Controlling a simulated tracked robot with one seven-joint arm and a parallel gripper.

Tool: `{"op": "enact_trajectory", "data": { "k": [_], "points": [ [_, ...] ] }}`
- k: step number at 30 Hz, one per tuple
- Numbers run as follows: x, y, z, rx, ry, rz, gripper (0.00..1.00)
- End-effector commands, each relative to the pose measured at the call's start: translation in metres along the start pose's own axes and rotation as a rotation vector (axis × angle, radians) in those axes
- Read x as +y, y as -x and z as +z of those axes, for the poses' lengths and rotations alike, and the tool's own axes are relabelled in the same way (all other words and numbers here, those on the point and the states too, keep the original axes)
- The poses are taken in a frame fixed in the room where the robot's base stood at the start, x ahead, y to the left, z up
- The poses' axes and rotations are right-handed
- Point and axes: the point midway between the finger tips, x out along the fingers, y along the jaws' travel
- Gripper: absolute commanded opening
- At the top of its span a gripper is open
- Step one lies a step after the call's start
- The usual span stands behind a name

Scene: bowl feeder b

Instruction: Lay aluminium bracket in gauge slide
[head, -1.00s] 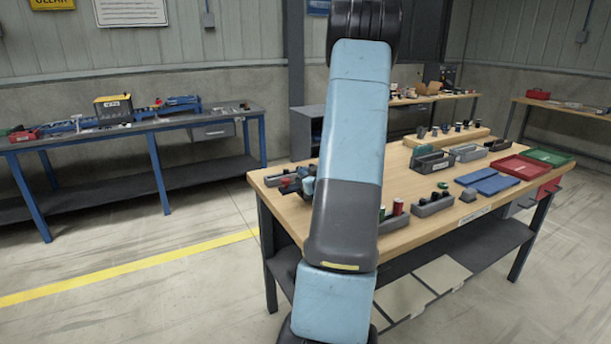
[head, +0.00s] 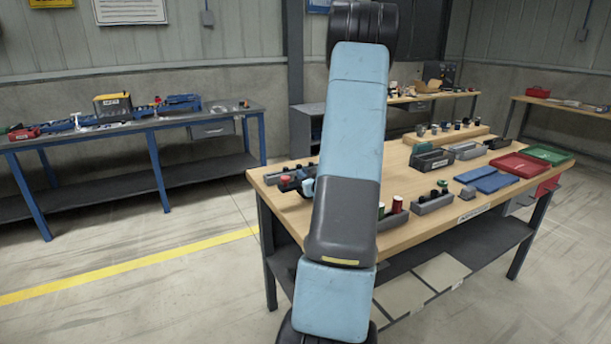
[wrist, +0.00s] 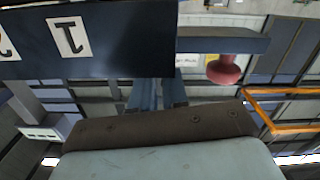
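My arm stands upright in the middle of the head view and hides part of the wooden bench (head: 405,240). In the wrist view, a pale blue and dark block with small screws fills the bottom, probably part of my own arm or gripper. Two narrow blue-grey bars show beyond it, but I cannot tell whether they are fingers. I cannot pick out the aluminium bracket or the gauge slide for sure. A dark panel with a white letter label (wrist: 68,36) and a red knob (wrist: 224,70) are close in the wrist view.
The bench carries grey bins (head: 432,160), blue plates (head: 490,182), a red tray (head: 520,166) and a green tray (head: 548,154). A dark fixture with a red knob (head: 287,179) sits left of my arm. A grey bench (head: 180,122) with blue legs stands further left. Floor is clear between them.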

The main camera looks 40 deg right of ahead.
Motion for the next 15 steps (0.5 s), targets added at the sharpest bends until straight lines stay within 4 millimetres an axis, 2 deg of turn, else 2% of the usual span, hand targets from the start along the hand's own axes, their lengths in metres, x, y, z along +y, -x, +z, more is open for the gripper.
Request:
{"op": "enact_trajectory", "data": {
  "k": [1,6,15],
  "points": [
    [-0.0014,0.0016,0.0045,-0.007,-0.006,-0.001,0.19],
    [-0.0019,0.002,0.0055,-0.009,-0.008,-0.001,0.34],
    [-0.0018,0.0028,0.0039,-0.011,-0.009,-0.001,0.34]
  ]
}}
